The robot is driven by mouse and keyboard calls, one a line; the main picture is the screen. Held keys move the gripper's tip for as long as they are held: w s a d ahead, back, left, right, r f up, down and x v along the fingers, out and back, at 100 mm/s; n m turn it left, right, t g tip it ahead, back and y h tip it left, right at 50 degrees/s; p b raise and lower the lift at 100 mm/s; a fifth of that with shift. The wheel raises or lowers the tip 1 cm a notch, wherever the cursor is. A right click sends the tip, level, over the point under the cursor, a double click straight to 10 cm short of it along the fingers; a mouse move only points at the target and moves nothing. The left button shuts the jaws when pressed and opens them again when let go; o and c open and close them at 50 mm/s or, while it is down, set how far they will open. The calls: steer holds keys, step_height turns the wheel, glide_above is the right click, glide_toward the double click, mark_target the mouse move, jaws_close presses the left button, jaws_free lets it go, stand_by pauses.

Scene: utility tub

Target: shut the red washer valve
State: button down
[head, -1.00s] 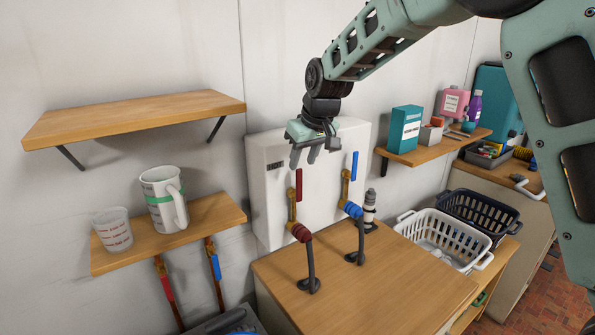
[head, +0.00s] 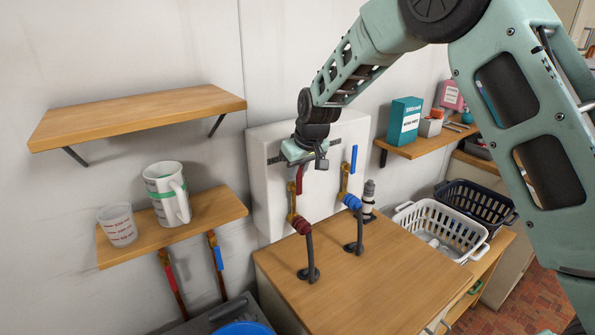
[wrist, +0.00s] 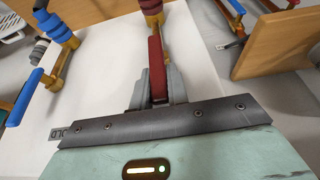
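The red washer valve's lever (head: 299,182) stands roughly upright on a brass fitting at the white wall box, above a dark red hose collar (head: 301,225). My gripper (head: 299,170) is at the lever's upper end. In the wrist view, the red lever (wrist: 156,62) runs between the two grey fingers of my gripper (wrist: 157,90), which sit close against both its sides and look shut on it. The lever is in line with its brass body. The blue valve's lever (head: 353,158) stands upright to the right, apart from my gripper. The fingers are mostly hidden in the head view.
A wooden counter (head: 370,275) lies below the white box (head: 268,205). A wooden shelf (head: 225,207) at left holds a jug (head: 165,190) and cup (head: 118,225); other red and blue levers hang under it. A white basket (head: 440,232) stands at right.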

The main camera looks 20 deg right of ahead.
steer(key=w+d+f+m+g+y+b, duration=0.2)
steer(key=d+f+m+y+b, duration=0.2)
steer(key=y+b, duration=1.2)
steer(key=shift+d+f+m+g+y+b, duration=0.3)
steer(key=shift+d+f+b, duration=0.6)
steer(key=shift+f+b, duration=0.05)
steer(key=c, duration=1.4)
jaws_free()
steer(key=shift+f, duration=0.1)
steer(key=shift+o, duration=0.2)
